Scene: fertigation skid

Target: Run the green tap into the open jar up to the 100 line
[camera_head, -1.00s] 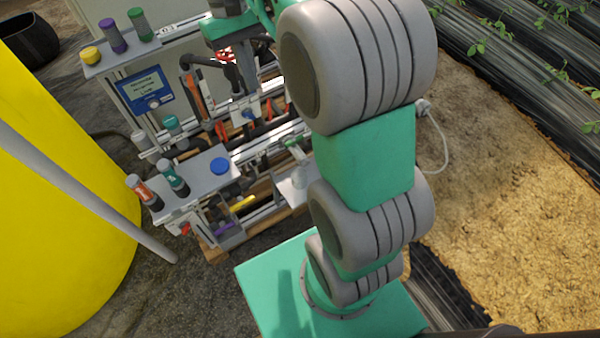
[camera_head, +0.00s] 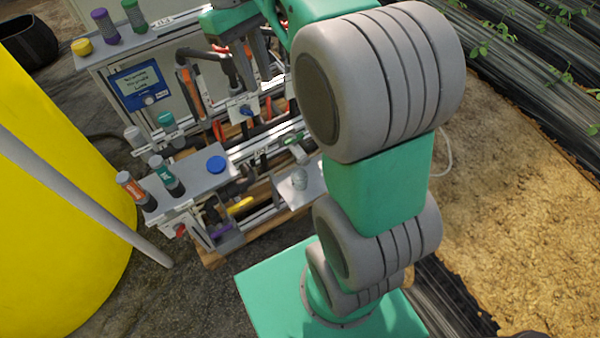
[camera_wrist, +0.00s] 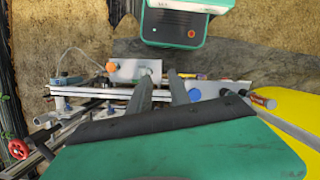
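The green tap (camera_head: 293,140) is on the lower right part of the skid in the head view, beside my arm. Below it, a small clear jar (camera_head: 299,179) stands on a grey metal plate (camera_head: 308,194). Its line and any liquid level are too small to read. My gripper (camera_head: 254,82) is above the skid, up and left of the tap and apart from it. In the wrist view my gripper (camera_wrist: 160,75) has its two dark fingers spread with nothing between them. I cannot make out the tap or the jar in the wrist view.
A shelf with a blue lid (camera_head: 216,164) and bottles with orange (camera_head: 131,186) and teal labels is at the front left. A blue display panel (camera_head: 140,85) stands behind. A yellow tank (camera_head: 50,210) is at left. A red handwheel (camera_wrist: 18,149) shows in the wrist view.

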